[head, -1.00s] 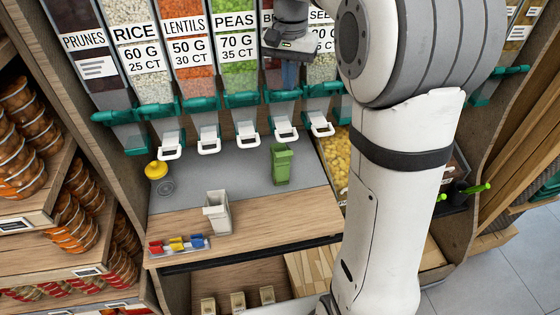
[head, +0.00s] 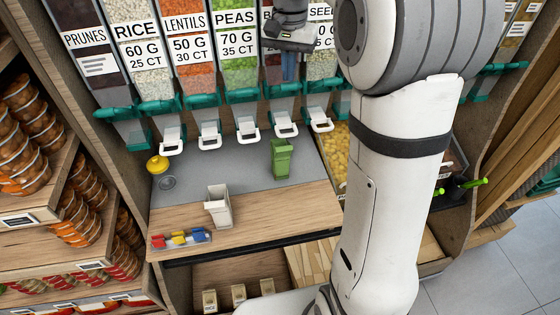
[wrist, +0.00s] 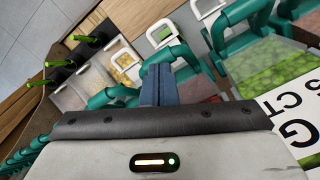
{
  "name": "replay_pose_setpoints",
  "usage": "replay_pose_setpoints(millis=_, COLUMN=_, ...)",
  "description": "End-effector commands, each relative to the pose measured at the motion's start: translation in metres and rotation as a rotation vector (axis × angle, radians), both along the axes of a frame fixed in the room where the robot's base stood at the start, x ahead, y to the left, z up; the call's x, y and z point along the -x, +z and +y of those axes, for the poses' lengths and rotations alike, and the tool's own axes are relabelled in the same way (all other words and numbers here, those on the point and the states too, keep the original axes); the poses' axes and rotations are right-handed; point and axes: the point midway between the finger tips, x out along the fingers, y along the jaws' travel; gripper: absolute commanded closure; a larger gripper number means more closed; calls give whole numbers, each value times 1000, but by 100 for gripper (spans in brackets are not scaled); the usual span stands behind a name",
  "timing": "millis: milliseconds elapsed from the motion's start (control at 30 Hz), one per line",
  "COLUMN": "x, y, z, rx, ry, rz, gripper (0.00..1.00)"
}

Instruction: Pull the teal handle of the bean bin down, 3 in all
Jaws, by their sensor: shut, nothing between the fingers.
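The bean bin stands between the peas and the seed bins, its label mostly hidden by my gripper. Its teal handle (head: 283,90) runs across the bin's lower front, above a white-rimmed spout (head: 284,129). My gripper (head: 289,77) is shut and empty, its fingers pointing down just above or at the handle. In the wrist view the shut fingers (wrist: 158,82) overlap the teal handle (wrist: 174,54); I cannot tell whether they touch it. A green container (head: 281,158) stands upright on the grey counter below the spout.
Teal handles of neighbouring bins, such as the peas handle (head: 242,95), sit close to the left. A white container (head: 218,206), a yellow lid (head: 157,164) and coloured clips (head: 181,238) are on the counter. A yellow-filled tray (head: 334,158) lies to the right.

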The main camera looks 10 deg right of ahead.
Motion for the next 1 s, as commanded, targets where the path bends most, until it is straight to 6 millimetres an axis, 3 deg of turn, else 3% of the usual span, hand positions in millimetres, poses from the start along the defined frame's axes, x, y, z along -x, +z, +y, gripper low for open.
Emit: replay_pose_setpoints(millis=1000, x=6, y=-45, z=0, rx=0, ry=0, rz=0, gripper=100)
